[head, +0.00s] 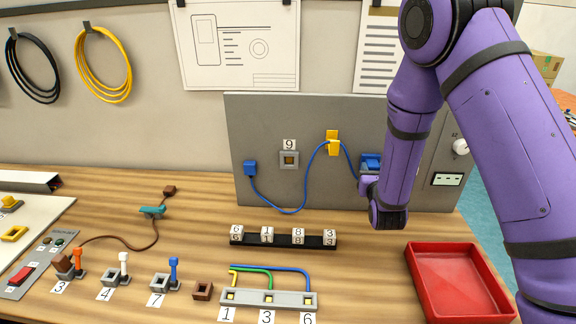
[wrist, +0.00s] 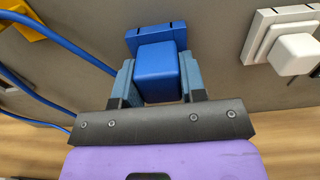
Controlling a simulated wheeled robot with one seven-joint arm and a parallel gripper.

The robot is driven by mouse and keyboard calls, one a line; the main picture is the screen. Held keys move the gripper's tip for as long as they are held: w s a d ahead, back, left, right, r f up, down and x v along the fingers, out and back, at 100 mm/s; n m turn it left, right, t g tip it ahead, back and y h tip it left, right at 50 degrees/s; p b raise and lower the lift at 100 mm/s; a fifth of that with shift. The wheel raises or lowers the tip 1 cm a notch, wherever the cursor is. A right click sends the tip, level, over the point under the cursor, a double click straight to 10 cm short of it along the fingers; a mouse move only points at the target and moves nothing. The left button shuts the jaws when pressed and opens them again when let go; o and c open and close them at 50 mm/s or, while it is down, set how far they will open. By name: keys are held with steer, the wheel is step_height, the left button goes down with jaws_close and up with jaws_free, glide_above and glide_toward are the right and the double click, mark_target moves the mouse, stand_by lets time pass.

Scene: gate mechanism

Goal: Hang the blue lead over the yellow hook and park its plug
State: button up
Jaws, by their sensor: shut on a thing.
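The blue lead (head: 291,211) runs across the grey upright panel, from a blue block (head: 250,168) on the left, in a low loop, then up over the yellow hook (head: 333,148) and down to the right. In the wrist view, my gripper (wrist: 156,76) is shut on the blue plug (wrist: 157,72), one finger on each side. A blue slotted plate (wrist: 158,38) on the panel is right behind the plug. I cannot tell whether the plug is seated in it. In the head view my gripper (head: 371,164) is at the panel's right part, partly hidden by my arm.
A white square fitting (wrist: 290,45) is close right of the plug. A socket marked 9 (head: 289,160) sits left of the hook. A black rail with number cubes (head: 283,240) stands below the panel. A red tray (head: 462,283) is at front right.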

steer(key=o, duration=1)
steer(key=shift+w, duration=0.1)
